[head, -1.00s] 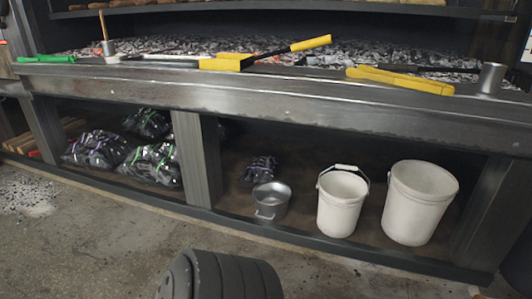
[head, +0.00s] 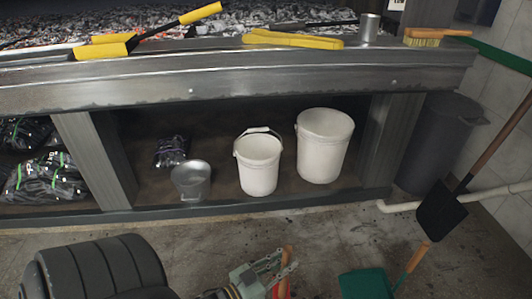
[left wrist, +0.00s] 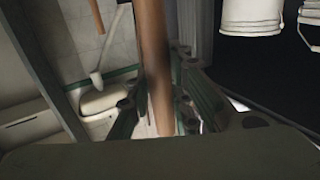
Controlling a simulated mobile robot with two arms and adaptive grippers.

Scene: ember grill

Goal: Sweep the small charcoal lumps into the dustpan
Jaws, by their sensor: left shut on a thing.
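My left gripper (head: 275,274) is at the bottom of the head view, shut on an upright wooden handle (head: 287,257). A bit of red shows below that handle; its lower end is cut off by the frame. In the left wrist view the handle (left wrist: 153,60) stands between the fingers (left wrist: 168,95). A green dustpan (head: 366,284) with a wooden handle (head: 416,257) lies on the floor to the right of the gripper. Dark specks show on the floor beyond it, too small to tell as charcoal lumps. My right gripper is not in view.
A grill counter (head: 230,85) runs across the back. A dark bin (head: 432,140) and a black shovel (head: 440,212) stand at right. Floor before the shelf is mostly clear.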

